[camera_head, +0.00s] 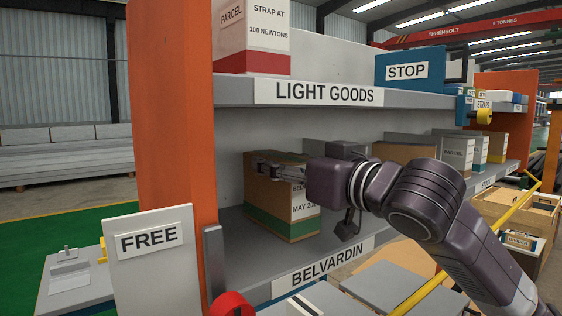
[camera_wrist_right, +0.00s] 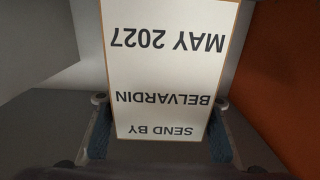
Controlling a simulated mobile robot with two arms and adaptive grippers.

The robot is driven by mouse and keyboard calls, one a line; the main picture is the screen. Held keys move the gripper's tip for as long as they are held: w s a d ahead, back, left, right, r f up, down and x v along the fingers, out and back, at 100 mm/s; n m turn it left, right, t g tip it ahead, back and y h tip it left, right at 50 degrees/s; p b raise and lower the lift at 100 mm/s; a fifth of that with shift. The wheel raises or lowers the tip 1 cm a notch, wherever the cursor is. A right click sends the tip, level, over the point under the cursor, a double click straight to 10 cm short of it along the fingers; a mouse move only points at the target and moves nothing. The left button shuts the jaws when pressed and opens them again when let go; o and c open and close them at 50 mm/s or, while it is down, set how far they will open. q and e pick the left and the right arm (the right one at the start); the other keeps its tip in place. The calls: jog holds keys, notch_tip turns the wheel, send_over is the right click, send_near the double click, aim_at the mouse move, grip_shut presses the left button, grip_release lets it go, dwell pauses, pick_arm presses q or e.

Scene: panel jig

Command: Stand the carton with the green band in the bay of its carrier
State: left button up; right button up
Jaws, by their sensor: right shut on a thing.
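The carton with the green band (camera_head: 262,200) is a brown box with a white label, standing upright on the lower shelf beside the orange upright. My right gripper (camera_head: 280,170) reaches in from the right and is shut on the upper part of this carton. In the right wrist view the carton's label (camera_wrist_right: 165,65) reads upside down, "SEND BY BELVARDIN MAY 2027". One finger of my right gripper (camera_wrist_right: 158,135) lies on each side of the carton there. My left gripper is not in view. I cannot make out which thing is the carrier.
The lower shelf (camera_head: 250,288) is marked BELVARDIN, with more cartons (camera_head: 458,152) to the right. The upper shelf (camera_head: 233,92) above is marked LIGHT GOODS. An orange upright (camera_head: 170,120) stands close left of the carton. A FREE sign (camera_head: 150,262) stands front left.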

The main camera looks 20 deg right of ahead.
jog(key=o, duration=1.6)
jog(key=shift+c, duration=0.2)
jog(key=b+v, duration=0.5)
jog(key=v, duration=0.7)
